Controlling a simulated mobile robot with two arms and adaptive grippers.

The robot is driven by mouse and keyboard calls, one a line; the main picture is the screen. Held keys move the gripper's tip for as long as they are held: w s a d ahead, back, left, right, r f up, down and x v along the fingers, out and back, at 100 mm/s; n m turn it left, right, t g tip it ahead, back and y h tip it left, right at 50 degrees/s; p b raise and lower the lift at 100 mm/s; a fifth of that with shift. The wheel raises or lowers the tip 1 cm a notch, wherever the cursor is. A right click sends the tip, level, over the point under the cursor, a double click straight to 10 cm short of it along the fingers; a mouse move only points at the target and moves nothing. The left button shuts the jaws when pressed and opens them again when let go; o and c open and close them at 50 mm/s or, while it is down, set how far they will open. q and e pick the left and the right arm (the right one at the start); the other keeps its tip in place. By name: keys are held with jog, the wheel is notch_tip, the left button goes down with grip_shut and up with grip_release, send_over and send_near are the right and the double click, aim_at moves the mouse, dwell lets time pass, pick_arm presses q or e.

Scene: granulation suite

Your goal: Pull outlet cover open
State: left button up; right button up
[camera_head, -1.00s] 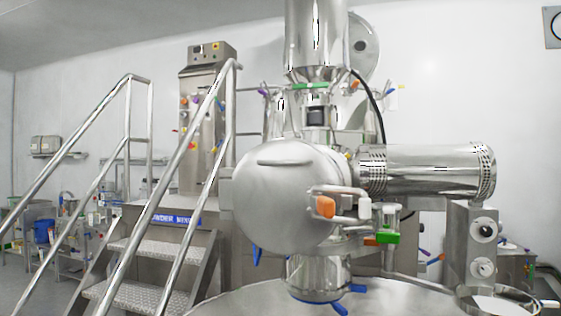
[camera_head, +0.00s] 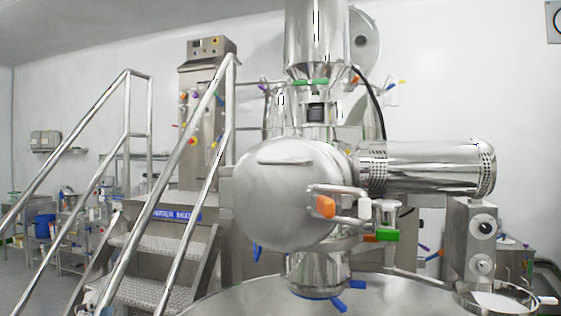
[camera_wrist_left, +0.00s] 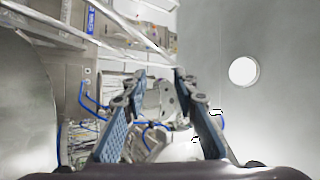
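The outlet cover (camera_head: 285,205) is a large, round, domed steel door on the front of the machine in the head view. It appears closed against its housing. A bar handle (camera_head: 285,162) runs across its upper part. A latch with an orange knob (camera_head: 325,206) sits at its right edge. My left gripper (camera_wrist_left: 153,82) shows in the left wrist view with its two blue-padded fingers spread apart and nothing clearly held between them. In the head view, only a small pale part, possibly of it, shows at the lower left, well away from the cover. My right gripper is not in view.
Metal stairs with handrails (camera_head: 128,100) stand left of the machine. A large steel vessel rim (camera_head: 400,292) lies below the cover. A horizontal steel cylinder (camera_head: 430,168) extends right. A green-handled clamp (camera_head: 387,235) sits beside the latch. Blue hoses (camera_wrist_left: 90,98) show in the wrist view.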

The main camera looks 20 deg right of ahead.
pick_arm(q)
jog(key=s+d+r+m+t+h, duration=0.1)
jog(key=d+r+m+h, duration=0.3)
jog(key=r, duration=0.3)
jog(key=s+d+r+m+t+h, duration=0.1)
jog(key=s+d+r+m+h, duration=0.15)
jog(key=r+m+h, duration=0.3)
jog(key=s+d+r+m+g+h, duration=0.4)
jog(key=d+r+m+g+h, duration=0.45)
jog(key=m, duration=0.75)
jog(key=s+d+r+m+g+h, duration=0.5)
jog(key=d+m+g, duration=0.4)
jog(key=m+g, duration=0.55)
jog(key=m+t+y, duration=0.7)
jog(key=m+y, duration=0.3)
jog(key=y, duration=0.1)
send_near(278, 161)
jog(key=r+x, duration=0.1)
jog(key=x, duration=0.4)
jog(key=p+x, duration=0.1)
jog(key=x, duration=0.1)
jog(key=p+x, duration=0.1)
jog(key=x, duration=0.2)
jog(key=shift+s+f, duration=0.15)
jog(key=shift+f, duration=0.25)
jog(key=shift+w+d+f, duration=0.2)
jog(key=shift+w+d, duration=0.1)
jog(key=shift+d, duration=0.05)
